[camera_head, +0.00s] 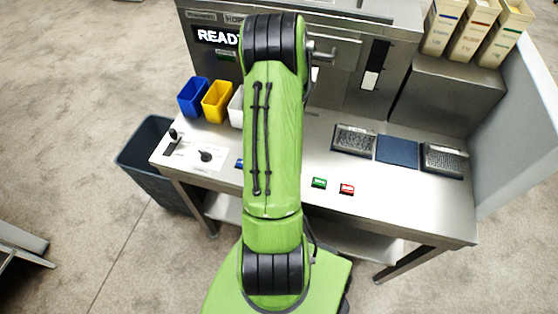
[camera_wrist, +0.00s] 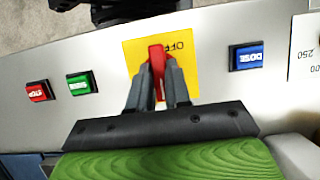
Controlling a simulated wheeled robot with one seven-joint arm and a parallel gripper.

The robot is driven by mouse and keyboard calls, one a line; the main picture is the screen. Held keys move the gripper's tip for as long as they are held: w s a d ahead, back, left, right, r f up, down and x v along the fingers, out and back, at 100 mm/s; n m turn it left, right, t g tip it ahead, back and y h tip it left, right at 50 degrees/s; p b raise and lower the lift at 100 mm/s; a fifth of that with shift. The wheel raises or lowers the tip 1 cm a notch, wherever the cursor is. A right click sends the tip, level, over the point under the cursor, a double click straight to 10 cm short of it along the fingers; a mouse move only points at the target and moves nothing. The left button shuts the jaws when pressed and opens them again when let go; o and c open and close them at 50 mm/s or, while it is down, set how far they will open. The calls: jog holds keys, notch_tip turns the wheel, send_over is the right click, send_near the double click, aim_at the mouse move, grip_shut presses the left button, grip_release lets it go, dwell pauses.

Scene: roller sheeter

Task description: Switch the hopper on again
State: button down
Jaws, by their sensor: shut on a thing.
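A red switch handle (camera_wrist: 157,55) stands on a yellow plate (camera_wrist: 137,52) in the wrist view. The plate carries the word OFF, upside down in this view, just beyond the handle. My gripper (camera_wrist: 158,76) is shut on the red handle, one dark finger on each side of it. The fingers hide part of the handle and plate, so any other lettering there cannot be read. In the head view my arm hides the gripper and switch. The machine panel marked HOPP..., partly hidden, has a display (camera_head: 215,36) reading READY.
A blue DOSE button (camera_wrist: 246,57) is on one side of the plate; green (camera_wrist: 82,84) and red STOP (camera_wrist: 39,91) buttons are on the other. Blue (camera_head: 193,97) and yellow (camera_head: 217,101) bins, a knob (camera_head: 205,156) and keypads (camera_head: 354,140) stand on the bench.

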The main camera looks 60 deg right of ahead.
dwell(0.4)
jog(key=c, duration=1.1)
grip_release()
jog(key=shift+o, duration=0.2)
jog(key=shift+r, duration=0.1)
jog(key=s+p+v, duration=0.1)
jog(key=p+v, duration=0.3)
jog(key=v, duration=1.1)
jog(key=shift+w+r+p, duration=0.3)
jog(key=shift+w+p, duration=0.05)
jog(key=shift+w, duration=0.05)
